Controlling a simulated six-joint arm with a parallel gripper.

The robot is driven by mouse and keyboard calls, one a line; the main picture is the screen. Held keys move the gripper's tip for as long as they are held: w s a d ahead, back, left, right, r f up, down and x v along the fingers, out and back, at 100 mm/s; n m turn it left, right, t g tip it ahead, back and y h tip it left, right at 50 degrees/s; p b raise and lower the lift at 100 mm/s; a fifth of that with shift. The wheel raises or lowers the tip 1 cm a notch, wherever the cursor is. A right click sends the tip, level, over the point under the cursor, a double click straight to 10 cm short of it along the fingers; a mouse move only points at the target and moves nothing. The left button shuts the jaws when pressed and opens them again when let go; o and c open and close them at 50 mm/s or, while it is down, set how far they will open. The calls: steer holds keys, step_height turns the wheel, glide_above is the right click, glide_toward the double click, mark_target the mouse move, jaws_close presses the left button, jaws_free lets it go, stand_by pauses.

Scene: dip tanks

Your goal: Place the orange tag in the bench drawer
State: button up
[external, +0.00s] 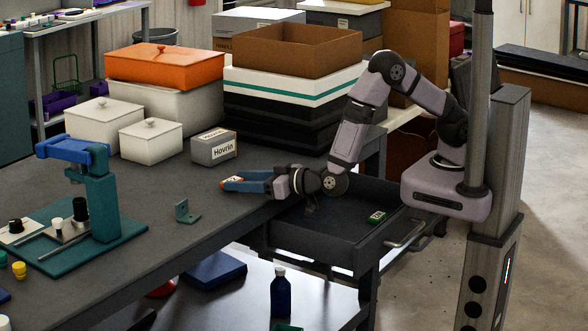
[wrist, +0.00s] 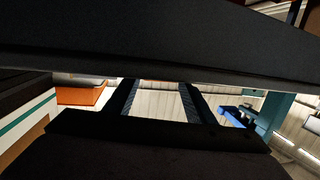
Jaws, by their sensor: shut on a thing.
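My gripper (external: 232,183) reaches out to the left over the dark bench top, near its right edge. In the wrist view the two fingers (wrist: 160,90) are apart, and the tag cannot be made out there. The bench drawer (external: 322,228) is pulled open below and to the right of my gripper. My arm hides part of the drawer.
A small green bracket (external: 187,212) stands on the bench just left of my gripper. A grey labelled box (external: 213,147) and white lidded boxes (external: 151,140) stand behind. A teal press (external: 102,195) is at the left. The drawer's middle looks clear.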

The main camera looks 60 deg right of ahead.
step_height(320, 180, up, 18)
steer(key=p, duration=0.8)
steer(key=shift+f, duration=0.25)
steer(key=shift+f, duration=0.1)
stand_by(0.8)
step_height(320, 180, down, 8)
steer(key=b, duration=0.8)
steer(key=shift+f, duration=0.2)
steer(key=shift+f, duration=4.7)
steer(key=shift+f, duration=0.1)
